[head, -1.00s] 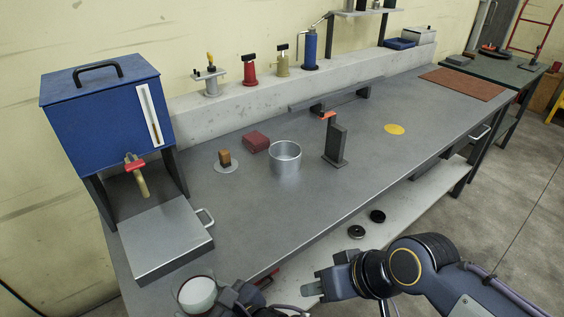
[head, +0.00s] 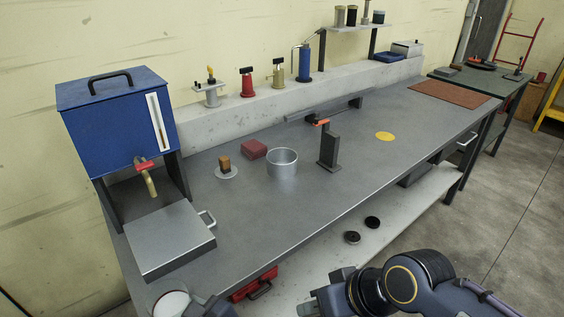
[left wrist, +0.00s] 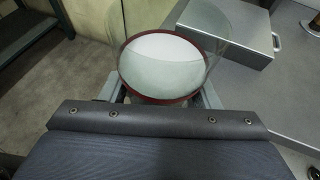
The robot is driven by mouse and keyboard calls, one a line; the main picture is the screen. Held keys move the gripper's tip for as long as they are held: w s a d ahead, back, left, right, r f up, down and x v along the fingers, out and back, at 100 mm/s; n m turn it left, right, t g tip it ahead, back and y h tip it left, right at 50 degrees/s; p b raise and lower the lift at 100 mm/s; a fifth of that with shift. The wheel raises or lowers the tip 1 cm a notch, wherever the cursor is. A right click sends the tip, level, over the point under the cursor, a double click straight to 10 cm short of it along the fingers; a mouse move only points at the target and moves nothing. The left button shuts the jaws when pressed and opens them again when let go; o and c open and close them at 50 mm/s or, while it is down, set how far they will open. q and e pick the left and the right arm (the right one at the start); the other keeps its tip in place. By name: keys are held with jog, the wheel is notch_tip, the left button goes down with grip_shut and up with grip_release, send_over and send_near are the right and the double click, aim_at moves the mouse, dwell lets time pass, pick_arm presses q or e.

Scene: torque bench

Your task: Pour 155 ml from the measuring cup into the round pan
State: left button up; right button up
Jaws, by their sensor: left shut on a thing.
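The measuring cup (head: 172,304) is a clear round vessel with whitish contents, cut by the bottom edge of the head view. In the left wrist view the cup (left wrist: 160,62) shows its pale liquid surface and a dark red ring. My left gripper (left wrist: 160,97) is shut on the cup, with a finger on either side of it. The round pan (head: 282,163) is a silver, open-topped cylinder on the bench, well up and right of the cup. Its inside bottom is hidden. My right gripper (head: 326,290) is in front of the bench, apart from everything; its jaw gap is unclear.
A blue tank (head: 118,115) with a red-handled tap stands at left above a silver box (head: 165,240). A wooden knob on a disc (head: 226,170), a dark red block (head: 254,149) and a dark upright stand (head: 328,148) surround the pan.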

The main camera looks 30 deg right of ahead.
pick_arm(q)
jog(key=w+a+f+m+t+h, duration=0.1)
jog(key=w+a+f+m+h, duration=0.2)
jog(key=w+a, duration=1.4)
jog(key=shift+w+a, duration=0.3)
jog(key=shift+a, duration=0.1)
